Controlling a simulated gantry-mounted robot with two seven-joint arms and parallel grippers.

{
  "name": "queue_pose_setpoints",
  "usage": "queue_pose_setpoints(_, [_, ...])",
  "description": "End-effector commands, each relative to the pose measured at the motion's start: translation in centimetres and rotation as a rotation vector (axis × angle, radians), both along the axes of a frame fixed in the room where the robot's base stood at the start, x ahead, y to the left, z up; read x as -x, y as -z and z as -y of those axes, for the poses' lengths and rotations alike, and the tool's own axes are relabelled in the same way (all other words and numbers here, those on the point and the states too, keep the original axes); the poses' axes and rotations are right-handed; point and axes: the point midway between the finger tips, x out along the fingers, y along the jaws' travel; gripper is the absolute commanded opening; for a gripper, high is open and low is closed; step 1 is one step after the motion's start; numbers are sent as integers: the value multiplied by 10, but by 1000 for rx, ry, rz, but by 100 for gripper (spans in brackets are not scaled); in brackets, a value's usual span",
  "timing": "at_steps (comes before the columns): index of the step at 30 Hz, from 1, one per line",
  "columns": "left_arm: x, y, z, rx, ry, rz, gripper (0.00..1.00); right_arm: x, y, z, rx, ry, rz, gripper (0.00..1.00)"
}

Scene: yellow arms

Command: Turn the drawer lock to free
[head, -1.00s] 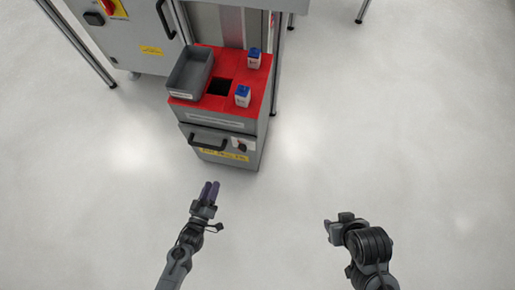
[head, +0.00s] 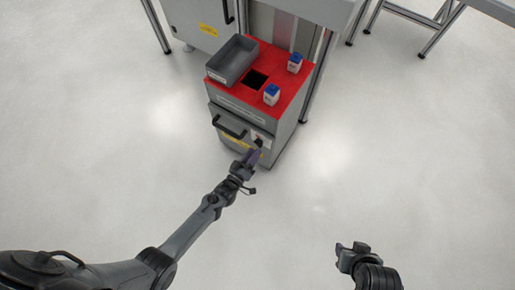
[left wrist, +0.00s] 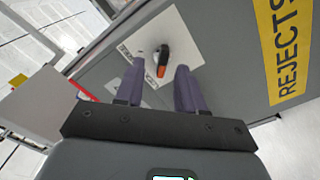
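The drawer lock (left wrist: 162,60) is a dark knob with an orange-red mark, on a white plate (left wrist: 183,42) on the grey drawer front (left wrist: 225,50). In the head view the lock (head: 259,142) sits right of the black drawer handle (head: 229,127). My left gripper (left wrist: 154,82) is open, its purple fingers pointing at the lock. The lock shows between and beyond the fingertips; I cannot tell whether they touch it. In the head view the left gripper (head: 252,157) is just in front of the lock. My right gripper (head: 350,253) is away at the lower right; its fingers are unclear.
The cabinet's red top (head: 285,83) holds a grey bin (head: 232,62) and two white bottles with blue caps (head: 271,95) (head: 295,63). A yellow REJECTS label (left wrist: 288,45) is beside the lock plate. The floor on the right is clear.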

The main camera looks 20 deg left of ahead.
Motion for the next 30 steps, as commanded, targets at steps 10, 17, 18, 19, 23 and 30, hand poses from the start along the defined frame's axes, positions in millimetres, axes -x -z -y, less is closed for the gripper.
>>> queue_pose_setpoints(10, [-34,1,6,0,0,0,38,0,18,1,7,-7,0,43])
queue_pose_setpoints(17, [-38,0,6,0,-1,-1,38,0,18,0,5,-6,0,43])
queue_pose_setpoints(18, [-37,0,6,0,-1,-1,38,0,18,0,4,-6,-1,43])
queue_pose_setpoints(19, [-37,0,6,0,-1,-1,38,0,18,0,4,-5,-1,43])
queue_pose_setpoints(23, [-37,0,6,-1,-1,-1,28,0,17,-1,0,-2,0,43])
queue_pose_setpoints(30, [-37,0,6,-1,0,-1,0,0,17,-2,-5,1,0,43])
